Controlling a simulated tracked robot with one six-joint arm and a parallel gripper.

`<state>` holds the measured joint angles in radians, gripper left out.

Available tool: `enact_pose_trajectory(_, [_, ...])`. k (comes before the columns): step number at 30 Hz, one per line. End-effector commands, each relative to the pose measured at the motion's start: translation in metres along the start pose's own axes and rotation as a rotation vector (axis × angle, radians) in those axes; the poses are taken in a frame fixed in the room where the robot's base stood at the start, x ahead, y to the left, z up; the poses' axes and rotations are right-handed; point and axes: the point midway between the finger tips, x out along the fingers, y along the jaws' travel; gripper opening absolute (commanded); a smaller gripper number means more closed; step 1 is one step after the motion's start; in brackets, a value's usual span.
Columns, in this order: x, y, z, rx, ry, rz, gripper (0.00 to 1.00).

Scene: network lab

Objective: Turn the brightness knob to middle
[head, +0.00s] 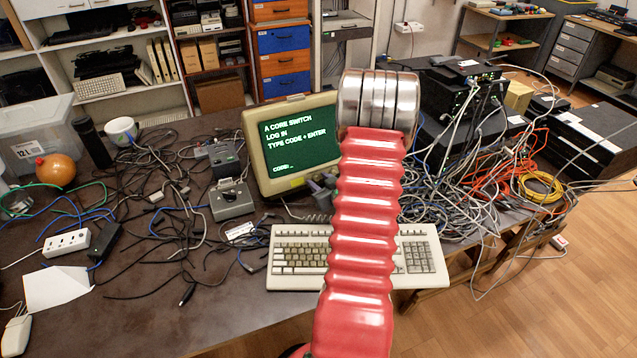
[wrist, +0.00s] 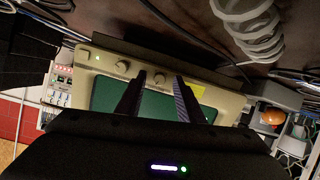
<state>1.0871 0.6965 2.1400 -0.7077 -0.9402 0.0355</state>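The beige monitor (head: 258,150) stands behind the keyboard with green text on its screen; my arm covers its right side in the head view. In the wrist view the monitor (wrist: 80,72) appears upside down. Its bezel carries one round knob (wrist: 122,67) and a second knob (wrist: 158,77); I cannot read any labels, so which one is brightness cannot be told. My gripper (wrist: 158,82) is open and empty. Its two dark fingers point at the bezel, one on each side of the second knob in the picture. Whether they touch it cannot be told.
A beige keyboard (head: 297,258) lies in front of the monitor, partly under my arm. A grey box (head: 232,200) stands left of the monitor. Loose black cables cover the table's left, and a dense cable tangle (head: 450,190) lies to the right. A small green light (wrist: 97,57) shows on the bezel.

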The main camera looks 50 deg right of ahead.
Motion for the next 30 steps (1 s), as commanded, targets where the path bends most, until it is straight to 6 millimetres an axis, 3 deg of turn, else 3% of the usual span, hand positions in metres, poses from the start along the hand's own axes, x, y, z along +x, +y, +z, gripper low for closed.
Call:
enact_pose_trajectory(5, [-0.0002, -0.0002, 0.0, 0.0, 0.0, 0.0, 0.33])
enact_pose_trajectory(19, [-0.0003, -0.001, 0.0, -0.001, 0.0, -0.002, 0.0])
enact_pose_trajectory(30, [-0.0002, -0.0025, 0.0, -0.048, 0.0, 0.0, 0.0])
